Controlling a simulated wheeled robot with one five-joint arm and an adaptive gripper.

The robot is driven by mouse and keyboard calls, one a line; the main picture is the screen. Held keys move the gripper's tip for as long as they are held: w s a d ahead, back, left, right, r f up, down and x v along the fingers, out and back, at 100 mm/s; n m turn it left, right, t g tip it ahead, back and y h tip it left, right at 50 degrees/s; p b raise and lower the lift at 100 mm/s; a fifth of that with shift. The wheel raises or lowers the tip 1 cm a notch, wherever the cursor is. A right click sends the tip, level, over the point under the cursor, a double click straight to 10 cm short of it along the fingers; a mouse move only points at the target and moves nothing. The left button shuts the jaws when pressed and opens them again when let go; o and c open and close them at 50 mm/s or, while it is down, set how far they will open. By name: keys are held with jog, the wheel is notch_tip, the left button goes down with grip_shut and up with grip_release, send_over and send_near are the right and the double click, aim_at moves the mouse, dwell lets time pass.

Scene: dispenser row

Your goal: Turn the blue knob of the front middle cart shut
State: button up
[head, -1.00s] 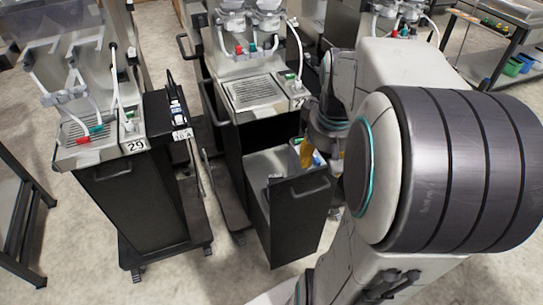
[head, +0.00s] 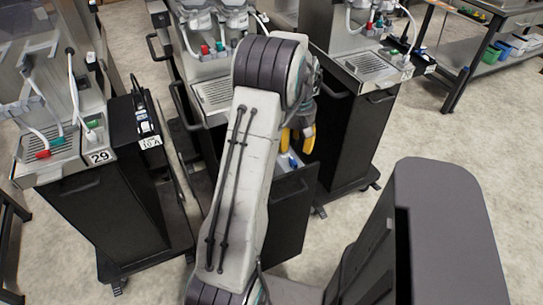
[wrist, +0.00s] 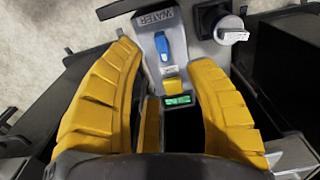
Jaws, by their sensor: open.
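The front middle cart (head: 213,93) stands behind my raised arm in the head view, partly hidden by it. In the wrist view, a blue knob (wrist: 164,47) sits on a grey panel marked WATER. My gripper (wrist: 165,62) is open. Its yellow fingers lie to either side of the knob's line of view, and I see no contact with the knob. In the head view, my gripper (head: 300,138) hangs above the pulled-out black box (head: 289,212) at the front of the cart. I cannot make out the blue knob clearly there.
Cart 29 (head: 98,157) stands at the left, another cart (head: 375,70) at the right.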

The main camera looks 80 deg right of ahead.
aim_at(293, 163)
jog(key=shift+s+f, duration=0.1)
jog(key=shift+f, duration=3.65)
jog(key=shift+c, duration=0.3)
grip_shut()
